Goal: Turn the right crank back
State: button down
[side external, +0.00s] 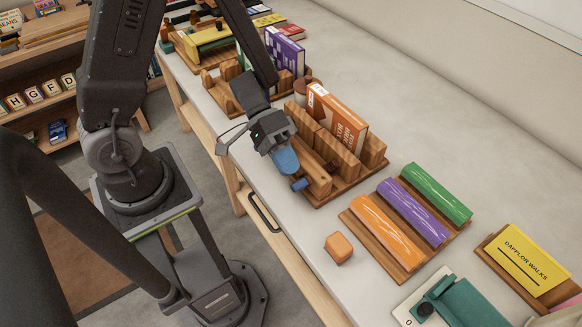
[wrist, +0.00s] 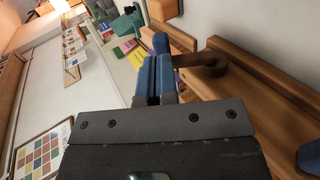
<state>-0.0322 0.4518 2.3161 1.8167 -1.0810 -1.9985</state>
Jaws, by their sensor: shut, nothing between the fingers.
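The right wooden book press (side external: 318,180) stands near the table's front edge and holds an orange book (side external: 336,117) upright between its blocks. A blue knob (side external: 299,184) shows at its front, just below my fingertips. My gripper (side external: 286,160) is shut and empty, its blue fingers pointing down at the front of this press. In the wrist view the closed fingers (wrist: 155,78) lie close together, with a blue knob (wrist: 160,42) just beyond their tips. A brown wooden crank part (wrist: 204,60) is beside them. I cannot tell whether the fingers touch the knob.
Another press with purple books (side external: 290,50) stands to the left. To the right are a rack with orange, purple and green bars (side external: 412,213), a loose orange block (side external: 338,247), a yellow sign (side external: 528,260) and a teal device (side external: 462,303). The table's back strip (side external: 430,130) is clear.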

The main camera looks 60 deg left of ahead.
aim_at(302, 187)
jog(key=shift+x, duration=0.75)
jog(key=shift+d+y, duration=0.3)
jog(key=shift+y, duration=0.2)
jog(key=shift+d+f+y, duration=0.1)
jog(key=shift+d+y, duration=0.6)
jog(key=shift+y, duration=0.3)
jog(key=shift+d+f, duration=0.45)
jog(key=shift+d, duration=0.4)
